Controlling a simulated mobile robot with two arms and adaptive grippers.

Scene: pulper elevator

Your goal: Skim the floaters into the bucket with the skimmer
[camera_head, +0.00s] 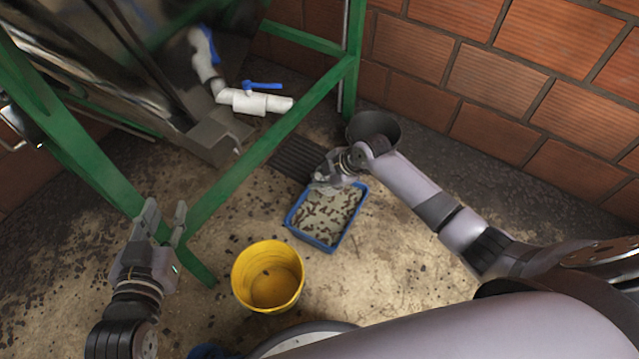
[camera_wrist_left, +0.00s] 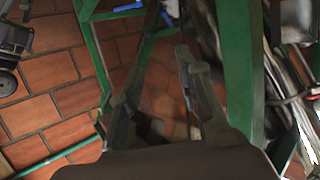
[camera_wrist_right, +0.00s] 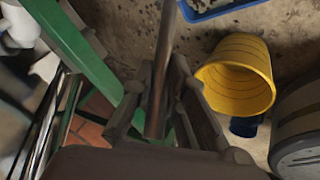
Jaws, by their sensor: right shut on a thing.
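My right gripper (camera_head: 330,172) is above the far edge of a blue tray. In the right wrist view its fingers (camera_wrist_right: 165,95) are shut on a metal rod (camera_wrist_right: 166,45), which looks like the skimmer's handle. The blue tray (camera_head: 291,216) lies on the floor, with pale contents and many dark floaters (camera_head: 328,212). The yellow bucket (camera_head: 268,300) stands upright nearer to me; it also shows in the right wrist view (camera_wrist_right: 240,75). A few dark specks show inside. My left gripper (camera_head: 166,222) is open and empty, left of the bucket, beside the green frame.
A green metal frame (camera_head: 245,165) stands at the left, with a white pipe and blue valve (camera_head: 255,98) behind it. A floor grate (camera_head: 300,157) lies behind the tray. Floor right of the bucket is clear.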

